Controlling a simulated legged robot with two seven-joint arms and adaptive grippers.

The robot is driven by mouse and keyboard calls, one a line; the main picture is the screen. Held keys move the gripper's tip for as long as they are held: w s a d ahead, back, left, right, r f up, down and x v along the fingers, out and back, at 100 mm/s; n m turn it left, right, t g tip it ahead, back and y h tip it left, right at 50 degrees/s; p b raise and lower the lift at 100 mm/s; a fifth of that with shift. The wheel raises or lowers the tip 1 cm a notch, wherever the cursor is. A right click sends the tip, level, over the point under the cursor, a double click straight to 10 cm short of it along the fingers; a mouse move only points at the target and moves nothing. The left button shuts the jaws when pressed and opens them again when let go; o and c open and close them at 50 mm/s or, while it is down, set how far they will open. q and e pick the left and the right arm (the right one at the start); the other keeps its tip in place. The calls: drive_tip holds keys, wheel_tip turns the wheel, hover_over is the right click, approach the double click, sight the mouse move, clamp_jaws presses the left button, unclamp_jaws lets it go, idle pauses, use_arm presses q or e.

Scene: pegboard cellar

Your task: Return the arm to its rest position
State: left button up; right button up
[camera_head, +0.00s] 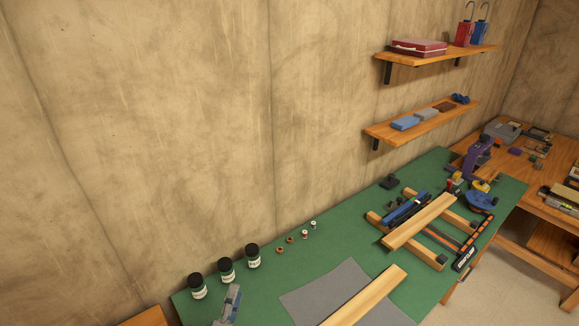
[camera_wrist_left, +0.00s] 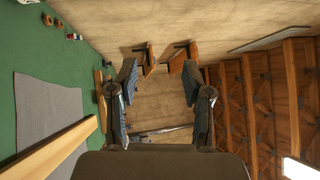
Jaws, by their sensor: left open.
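My left gripper (camera_head: 231,301) shows as a small grey-blue part at the bottom of the head view, in front of the lidded jars. In the left wrist view my left gripper (camera_wrist_left: 159,80) is open, its two fingers wide apart with nothing between them. Most of the left arm is out of the head view. My right gripper is in neither view.
The green bench top (camera_head: 345,223) holds lidded jars (camera_head: 227,271), a grey mat (camera_head: 325,292), a wooden board (camera_head: 366,297) and a clamped board (camera_head: 420,221). Shelves (camera_head: 432,121) are on the wall. Another wooden bench (camera_head: 553,165) stands at right.

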use_arm(q)
drive_tip(key=s+a+f+n+g+y, duration=0.3)
drive_tip(key=s+a+f+n+g, duration=0.15)
drive_tip(key=f+n, duration=0.3)
drive_tip(key=s+a+f+n+g+y, duration=0.2)
drive_tip(key=s+a+f+n+g, duration=0.3)
drive_tip(key=f, duration=0.4)
drive_tip(key=s+d+f+n+g+h, duration=0.1)
drive_tip(key=s+f+n+g, duration=0.25)
drive_tip(key=s, duration=0.45)
drive_tip(key=s+d+f+n+g, duration=0.2)
drive_tip(key=s+f+g, duration=0.15)
drive_tip(key=s, duration=0.45)
drive_tip(key=s+f+g, duration=0.1)
drive_tip(key=s+f, duration=0.1)
drive_tip(key=f, duration=1.2)
drive_tip(key=s+f+g, duration=0.1)
drive_tip(key=s+f, duration=0.1)
drive_tip(key=f, duration=1.2)
drive_tip(key=s+a+f, duration=0.3)
drive_tip(key=s+f, duration=1.1)
drive_tip(key=s, duration=0.3)
drive_tip(key=shift+f, duration=0.4)
